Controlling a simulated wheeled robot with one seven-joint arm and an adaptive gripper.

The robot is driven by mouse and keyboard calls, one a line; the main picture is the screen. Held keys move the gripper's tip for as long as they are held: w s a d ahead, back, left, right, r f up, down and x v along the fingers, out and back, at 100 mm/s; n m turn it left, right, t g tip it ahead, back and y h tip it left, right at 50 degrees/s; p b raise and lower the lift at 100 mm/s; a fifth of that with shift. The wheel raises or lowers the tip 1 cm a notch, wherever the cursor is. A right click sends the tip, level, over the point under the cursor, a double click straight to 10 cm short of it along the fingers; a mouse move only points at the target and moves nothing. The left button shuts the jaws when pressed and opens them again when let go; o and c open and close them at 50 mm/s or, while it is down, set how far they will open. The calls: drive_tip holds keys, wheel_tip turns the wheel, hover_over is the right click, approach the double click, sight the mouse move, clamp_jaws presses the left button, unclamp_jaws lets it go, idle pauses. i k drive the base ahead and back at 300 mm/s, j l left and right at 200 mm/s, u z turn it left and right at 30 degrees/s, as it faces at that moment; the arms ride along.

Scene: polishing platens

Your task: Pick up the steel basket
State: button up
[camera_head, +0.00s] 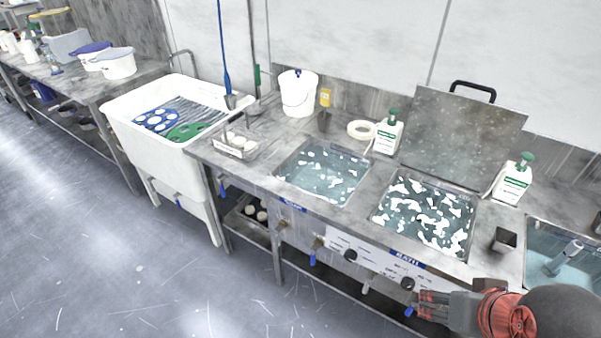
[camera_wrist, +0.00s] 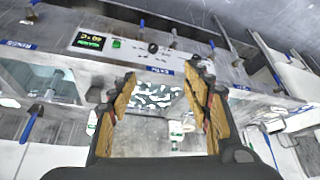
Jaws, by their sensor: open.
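A small steel basket (camera_head: 234,150) with a pale label strip on its front sits on the steel counter (camera_head: 262,127), left of the first foamy basin. It holds a few whitish round pieces. My gripper (camera_head: 432,303) is low at the right front, by the front panel of the counter and far to the right of the basket. In the wrist view my gripper (camera_wrist: 161,76) shows two tan-padded fingers spread apart with nothing between them. I cannot make out the basket in the wrist view.
Two foamy basins (camera_head: 322,172) (camera_head: 425,212) are set in the counter, with a raised steel lid (camera_head: 462,135) behind the right one. White bottles (camera_head: 387,134) (camera_head: 512,180), a white bucket (camera_head: 298,95) and a dark cup (camera_head: 504,240) stand around them. Knobs and taps stick out in front.

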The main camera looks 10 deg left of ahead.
sight(227, 148)
drive_tip(key=i+j+u, duration=0.1)
drive_tip(key=u, duration=0.25)
drive_tip(key=i+j+u, duration=0.15)
drive_tip(key=u, duration=0.25)
drive_tip(key=i+j+u, duration=0.15)
drive_tip(key=i, duration=0.5)
drive_tip(key=i+j+u, duration=0.15)
drive_tip(key=i+j, duration=0.15)
drive_tip(key=i, duration=0.3)
drive_tip(key=i+j+u, duration=0.15)
drive_tip(key=i, duration=0.5)
